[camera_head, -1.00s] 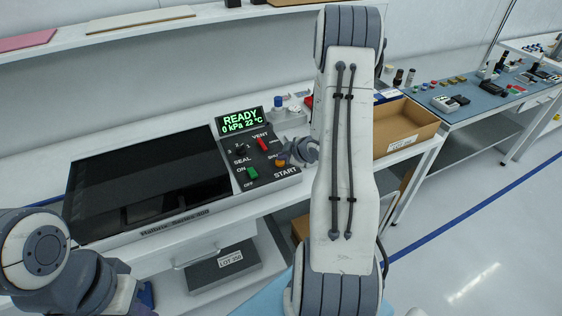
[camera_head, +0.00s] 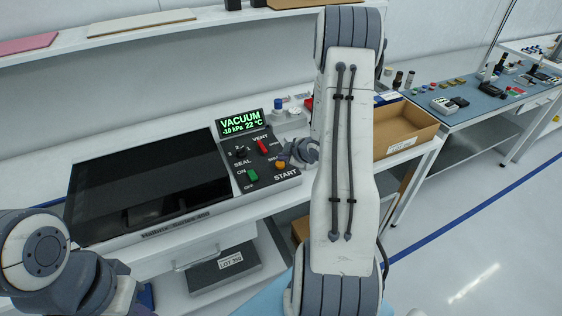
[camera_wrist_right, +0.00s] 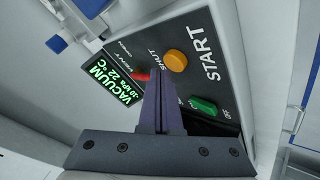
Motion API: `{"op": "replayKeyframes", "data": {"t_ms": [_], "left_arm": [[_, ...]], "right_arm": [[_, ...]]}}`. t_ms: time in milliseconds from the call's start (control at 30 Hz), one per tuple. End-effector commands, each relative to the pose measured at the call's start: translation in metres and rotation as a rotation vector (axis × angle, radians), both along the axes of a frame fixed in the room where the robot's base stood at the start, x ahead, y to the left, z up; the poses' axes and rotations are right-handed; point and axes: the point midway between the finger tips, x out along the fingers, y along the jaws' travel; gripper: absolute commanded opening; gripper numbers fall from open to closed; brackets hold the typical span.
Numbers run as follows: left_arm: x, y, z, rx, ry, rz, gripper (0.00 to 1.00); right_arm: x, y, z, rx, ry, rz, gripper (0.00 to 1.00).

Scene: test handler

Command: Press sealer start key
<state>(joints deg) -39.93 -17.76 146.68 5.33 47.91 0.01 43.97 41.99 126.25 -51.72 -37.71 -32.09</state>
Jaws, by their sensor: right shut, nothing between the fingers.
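The orange start key (camera_head: 280,165) sits on the dark control panel (camera_head: 262,183) of the sealer, above the word START. In the right wrist view the start key (camera_wrist_right: 176,61) is uncovered, just past my fingertips. My right gripper (camera_head: 286,155) is shut and empty, just above and beside the key; its purple fingers (camera_wrist_right: 157,78) point at the panel, apart from the key in the picture. The display (camera_head: 241,122) reads VACUUM in green, with a negative kPa value and 22 °C. My left arm shows at lower left; its gripper is out of view.
The panel also has a red vent lever (camera_head: 263,146) and a green switch (camera_head: 252,175). The sealer's dark lid (camera_head: 150,185) lies left. A cardboard box (camera_head: 405,140) stands right on the bench. A shelf (camera_head: 120,40) runs behind.

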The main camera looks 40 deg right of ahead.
Motion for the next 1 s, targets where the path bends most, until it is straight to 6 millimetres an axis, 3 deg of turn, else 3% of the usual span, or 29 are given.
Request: {"op": "replayKeyframes", "data": {"t_ms": [433, 1000], "left_arm": [[0.000, 0.000, 0.006, 0.000, 0.000, 0.000, 0.00], [0.000, 0.000, 0.048, 0.000, 0.000, 0.000, 0.00]], "right_arm": [[0.000, 0.000, 0.007, 0.000, -0.001, 0.000, 0.00], [0.000, 0.000, 0.055, -0.001, -0.001, -0.001, 0.00]]}}
